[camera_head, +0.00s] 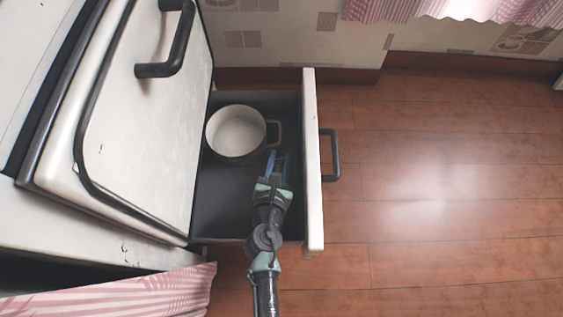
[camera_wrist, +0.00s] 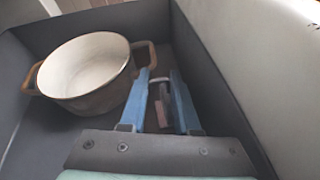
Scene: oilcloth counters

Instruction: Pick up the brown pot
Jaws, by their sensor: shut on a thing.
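The brown pot (camera_head: 236,133) sits in the open drawer, near its back left, with a cream inside and a brownish outer wall. In the wrist view the pot (camera_wrist: 88,75) is at the upper left, upright, with a loop handle on each side. My gripper (camera_head: 279,155) reaches into the drawer from the front. The exact contact is partly hidden by the left finger.
The dark drawer (camera_head: 225,195) has a white front panel (camera_head: 312,160) with a dark handle (camera_head: 332,155) on the right. A white oven door (camera_head: 145,120) rises close on the left. The wooden floor (camera_head: 440,180) to the right is clear.

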